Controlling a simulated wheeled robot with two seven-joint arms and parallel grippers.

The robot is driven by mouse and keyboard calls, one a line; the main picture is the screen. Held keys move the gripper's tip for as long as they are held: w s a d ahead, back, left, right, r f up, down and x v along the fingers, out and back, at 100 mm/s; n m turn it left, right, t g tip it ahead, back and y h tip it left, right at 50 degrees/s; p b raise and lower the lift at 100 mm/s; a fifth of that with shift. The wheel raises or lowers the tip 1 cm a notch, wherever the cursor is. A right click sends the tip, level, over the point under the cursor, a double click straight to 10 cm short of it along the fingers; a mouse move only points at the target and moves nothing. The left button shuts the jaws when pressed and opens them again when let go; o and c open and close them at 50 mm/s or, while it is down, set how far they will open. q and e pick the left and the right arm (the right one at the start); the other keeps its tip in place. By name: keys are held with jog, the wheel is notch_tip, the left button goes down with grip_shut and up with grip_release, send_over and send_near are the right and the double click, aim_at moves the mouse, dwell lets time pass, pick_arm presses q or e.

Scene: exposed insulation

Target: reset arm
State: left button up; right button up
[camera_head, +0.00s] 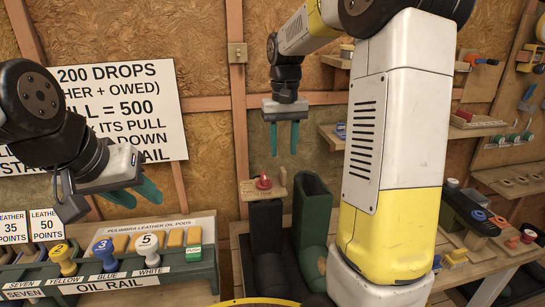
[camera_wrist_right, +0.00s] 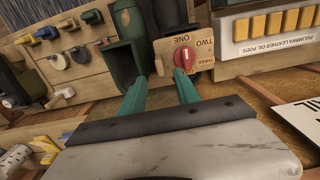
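My left gripper (camera_head: 132,193) is at the left in the head view, above the oil rail. Its green fingers are apart with nothing seen between them. My right gripper (camera_head: 284,150) hangs fingers-down in front of the back wall. Its fingers are open and empty; the right wrist view (camera_wrist_right: 160,92) shows both apart. Below it in the head view is a wooden dial board with a red knob (camera_head: 263,181). The knob also shows beyond the fingertips in the right wrist view (camera_wrist_right: 184,57), beside the words ONE, TWO and THREE.
The oil rail (camera_head: 118,284) holds yellow, blue and white knobs at lower left. Green boots (camera_head: 313,205) stand near the dial board. A bench with tools (camera_head: 480,250) is at right. A white sign (camera_head: 130,105) hangs on the wall. My white-and-yellow column fills the centre right.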

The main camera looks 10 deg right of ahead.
jog(key=shift+s+r, duration=0.1)
jog(key=shift+r, duration=0.35)
jog(key=s+a+r+t+y, duration=0.1)
jog(key=s+t, duration=0.2)
jog(key=s, duration=0.7)
jog(key=s+a+r+t+y, duration=0.1)
jog(key=s+t, duration=0.2)
jog(key=s, duration=0.7)
jog(key=shift+s+a+n, duration=0.3)
jog(key=shift+s+a, duration=0.05)
jog(key=shift+s, duration=0.05)
dwell(0.9)
